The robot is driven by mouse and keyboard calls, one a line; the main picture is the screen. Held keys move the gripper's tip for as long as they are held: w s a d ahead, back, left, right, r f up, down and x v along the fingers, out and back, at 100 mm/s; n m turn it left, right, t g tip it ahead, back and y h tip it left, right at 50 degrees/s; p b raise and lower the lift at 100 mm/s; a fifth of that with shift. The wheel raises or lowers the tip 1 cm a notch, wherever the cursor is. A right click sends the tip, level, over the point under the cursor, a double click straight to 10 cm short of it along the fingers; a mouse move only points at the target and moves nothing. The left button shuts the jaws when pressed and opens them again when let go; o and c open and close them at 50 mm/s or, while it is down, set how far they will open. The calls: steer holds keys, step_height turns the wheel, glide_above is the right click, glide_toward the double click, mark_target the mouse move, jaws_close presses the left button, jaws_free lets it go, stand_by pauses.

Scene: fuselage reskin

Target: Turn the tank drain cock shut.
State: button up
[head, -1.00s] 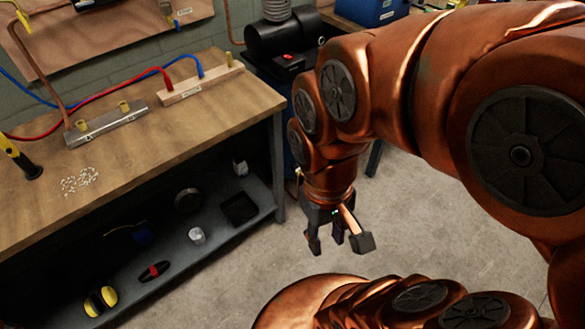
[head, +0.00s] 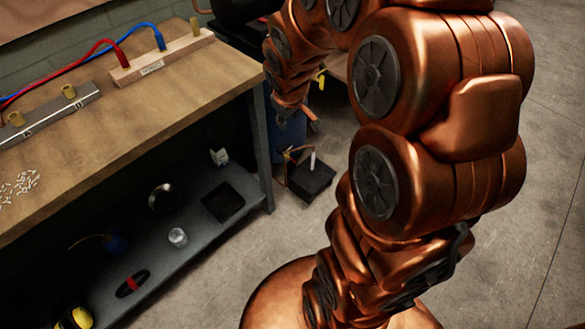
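My gripper (head: 297,112) is small in the head view, low beside the workbench's right end, in front of a blue upright body (head: 291,135). Its fingers are partly hidden by my wrist, and I cannot tell how far apart they are. The blue body stands below black machinery (head: 236,8) and may be the tank; most of it is hidden by my arm and the bench. A small brass-coloured fitting (head: 289,155) shows just below the gripper, with a thin line down to the floor. I cannot tell whether it is the drain cock, or whether the gripper touches anything.
A black box (head: 311,178) with a white upright piece stands on the floor below the gripper. The wooden workbench (head: 130,100) with its lower shelf (head: 215,228) borders the left. A small yellow part (head: 321,78) shows behind my arm. Open concrete floor lies right.

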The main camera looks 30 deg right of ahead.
steer(key=w+d+f+n+t+b, duration=0.25)
steer(key=w+d+f+b, duration=0.35)
steer(key=w+f, duration=0.5)
steer(key=n+t+y+b, duration=0.35)
steer(key=t+b, duration=0.35)
steer(key=b, duration=0.8)
glide_above(294, 162)
steer(key=s, duration=0.1)
step_height(294, 162, down, 28)
steer(key=s+d+f+t+y+b, duration=0.1)
steer(key=s+f+t+b, duration=0.15)
steer(key=f, duration=0.25)
steer(key=s+d+f+t+y+b, duration=0.1)
steer(key=s+f+t+y+b, duration=0.15)
steer(key=f+b, duration=0.2)
steer(key=shift+g+h, duration=0.45)
steer(key=shift+h, duration=0.05)
steer(key=x, duration=0.1)
steer(key=b+x, duration=0.1)
steer(key=x, duration=0.1)
steer(key=b+x, duration=0.1)
steer(key=x, duration=0.1)
steer(key=shift+w+a+f, duration=0.1)
steer(key=shift+a+f, duration=0.2)
steer(key=shift+f, duration=0.1)
steer(key=shift+x, duration=0.9)
steer(key=shift+r, duration=0.1)
jaws_close()
